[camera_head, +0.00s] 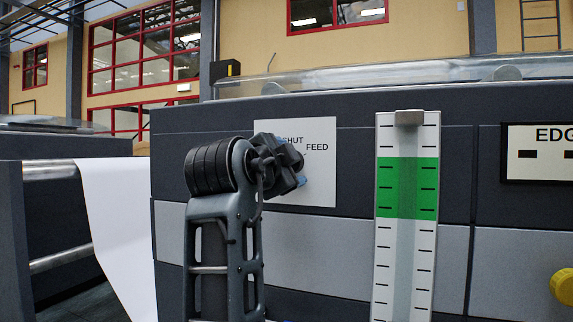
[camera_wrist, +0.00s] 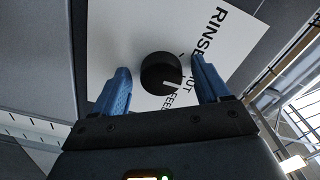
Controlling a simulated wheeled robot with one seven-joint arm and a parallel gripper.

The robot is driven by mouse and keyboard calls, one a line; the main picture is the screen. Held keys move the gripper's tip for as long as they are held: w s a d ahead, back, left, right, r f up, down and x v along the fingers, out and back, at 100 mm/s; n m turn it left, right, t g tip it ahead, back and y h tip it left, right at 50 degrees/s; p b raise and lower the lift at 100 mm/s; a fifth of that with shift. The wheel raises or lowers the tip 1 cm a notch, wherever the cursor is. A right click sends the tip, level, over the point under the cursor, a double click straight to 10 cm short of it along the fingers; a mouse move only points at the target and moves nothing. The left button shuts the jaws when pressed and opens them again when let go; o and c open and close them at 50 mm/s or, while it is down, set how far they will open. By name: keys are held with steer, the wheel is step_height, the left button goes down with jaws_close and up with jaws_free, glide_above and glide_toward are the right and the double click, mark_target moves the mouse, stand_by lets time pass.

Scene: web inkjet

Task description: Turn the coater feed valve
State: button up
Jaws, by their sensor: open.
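The coater feed valve is a round black knob (camera_wrist: 162,72) with a white mark, in the middle of the wrist view. It sits on a white label plate (camera_wrist: 118,30) reading RINSE, SHUT and FEED. The mark seems to face the SHUT side, but I cannot tell exactly. My gripper (camera_wrist: 160,67) is open, with one blue finger on each side of the knob and a gap visible at both. In the head view, my gripper (camera_head: 300,181) is in front of the plate (camera_head: 322,178) and hides the knob and part of the lettering.
A white scale with a green band (camera_head: 408,187) stands on the dark machine front, right of the plate. A yellow knob (camera_head: 563,286) is at the far right, below an EDG sign (camera_head: 540,153). A white paper web (camera_head: 115,230) hangs at the left.

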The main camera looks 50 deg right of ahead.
steer(key=v, duration=0.7)
steer(key=shift+s+a+p, duration=0.15)
steer(key=shift+a+p, duration=0.2)
stand_by(0.4)
